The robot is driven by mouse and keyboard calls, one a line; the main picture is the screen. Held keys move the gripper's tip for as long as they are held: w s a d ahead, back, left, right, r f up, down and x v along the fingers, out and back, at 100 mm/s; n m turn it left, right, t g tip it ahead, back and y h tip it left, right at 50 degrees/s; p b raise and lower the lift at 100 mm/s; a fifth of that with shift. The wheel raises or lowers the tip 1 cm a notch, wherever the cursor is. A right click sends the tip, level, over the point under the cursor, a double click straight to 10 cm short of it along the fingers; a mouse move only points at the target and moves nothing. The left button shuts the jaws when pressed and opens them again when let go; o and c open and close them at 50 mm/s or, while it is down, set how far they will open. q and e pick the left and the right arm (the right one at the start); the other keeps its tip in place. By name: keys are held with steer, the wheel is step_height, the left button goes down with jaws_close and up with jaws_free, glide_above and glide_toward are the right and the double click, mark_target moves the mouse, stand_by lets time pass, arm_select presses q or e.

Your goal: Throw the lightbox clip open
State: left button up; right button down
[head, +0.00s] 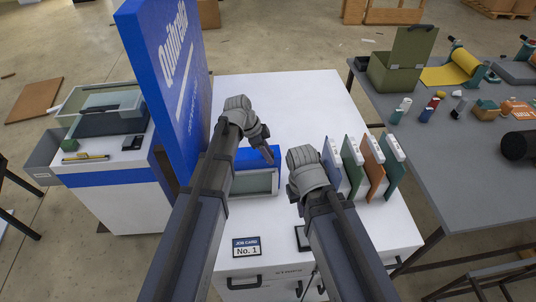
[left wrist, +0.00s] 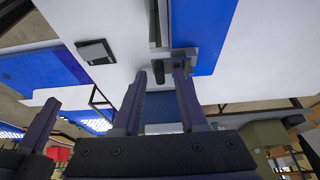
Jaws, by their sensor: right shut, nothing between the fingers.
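The lightbox (head: 252,183), with a blue frame and a pale grey panel, sits on the white bench in front of my arms. My left gripper (head: 268,154) is over its upper right part. In the left wrist view, the left gripper (left wrist: 160,78) is open, fingers apart. A short dark knob (left wrist: 158,72), which looks like the clip's lever, shows between the fingertips, beside grey metal parts on the blue frame (left wrist: 207,28). I cannot tell whether the fingers touch it. My right gripper (head: 303,180) is shut and empty, right of the lightbox; its fingertips are mostly hidden.
A tall blue sign panel (head: 170,75) stands left of my left arm. Several upright coloured boards (head: 353,165) stand right of my right gripper. A job card (head: 246,247) lies near the front edge. The bench's far part (head: 290,100) is clear.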

arm_select(q)
jaws_close()
stand_by(0.3)
steer(key=shift+w+r+g, duration=0.2)
steer(key=shift+w+g, duration=0.2)
steer(key=shift+w, duration=0.05)
steer(key=shift+w+r+g, duration=0.15)
steer(key=shift+w+g, duration=0.2)
steer(key=shift+g, duration=0.15)
steer(key=shift+w+a+r+n+g+h, duration=0.15)
steer(key=shift+w+n+g+h, duration=0.25)
steer(key=shift+g, duration=0.6)
steer(key=shift+r+g+h+b, duration=0.2)
steer(key=shift+g+h+b, duration=0.1)
steer(key=shift+g+b, duration=0.35)
steer(key=shift+s, duration=0.1)
